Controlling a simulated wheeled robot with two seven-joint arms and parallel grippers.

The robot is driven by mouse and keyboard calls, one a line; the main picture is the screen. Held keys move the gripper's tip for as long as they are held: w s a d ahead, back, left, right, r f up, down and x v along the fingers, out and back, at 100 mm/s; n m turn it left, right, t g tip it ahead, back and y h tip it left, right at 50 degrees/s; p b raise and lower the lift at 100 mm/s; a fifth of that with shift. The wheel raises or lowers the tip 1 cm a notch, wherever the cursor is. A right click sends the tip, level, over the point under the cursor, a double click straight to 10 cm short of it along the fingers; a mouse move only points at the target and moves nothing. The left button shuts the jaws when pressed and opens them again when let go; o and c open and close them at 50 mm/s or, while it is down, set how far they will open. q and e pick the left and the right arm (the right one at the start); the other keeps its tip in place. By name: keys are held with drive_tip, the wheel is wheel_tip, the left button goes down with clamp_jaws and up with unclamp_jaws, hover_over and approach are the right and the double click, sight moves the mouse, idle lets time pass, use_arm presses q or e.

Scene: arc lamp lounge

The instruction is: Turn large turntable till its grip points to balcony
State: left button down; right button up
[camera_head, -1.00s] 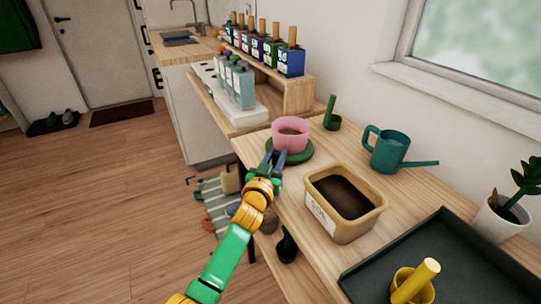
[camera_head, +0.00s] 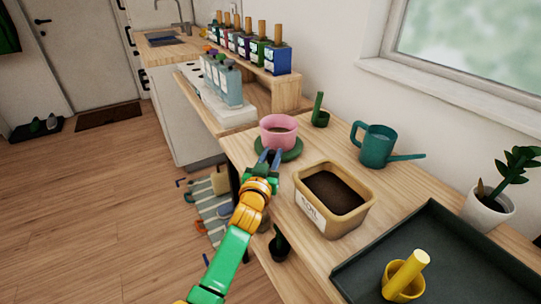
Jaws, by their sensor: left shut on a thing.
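The large turntable looks to be the dark green round disc (camera_head: 293,151) on the wooden table, with a pink pot (camera_head: 278,130) standing on it. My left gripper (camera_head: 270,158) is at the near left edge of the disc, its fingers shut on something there. The fingers hide what they hold; it may be the turntable's grip. My right gripper is not in view. I cannot pick out the balcony in this view.
A tan soil box (camera_head: 308,205) stands close to the right of my left arm. A teal watering can (camera_head: 378,148), a green upright-handled item (camera_head: 320,117) and a dark tray (camera_head: 345,276) with a yellow cup (camera_head: 400,285) share the wooden table (camera_head: 240,149). A window is at the right.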

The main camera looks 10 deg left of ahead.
use_arm(q)
drive_tip(key=shift+r, duration=0.15)
drive_tip(key=c, duration=1)
unclamp_jaws()
drive_tip(key=shift+d, duration=0.1)
drive_tip(key=o, duration=0.3)
drive_tip(key=shift+w, duration=0.1)
drive_tip(key=shift+o, duration=0.2)
drive_tip(key=shift+d, duration=0.1)
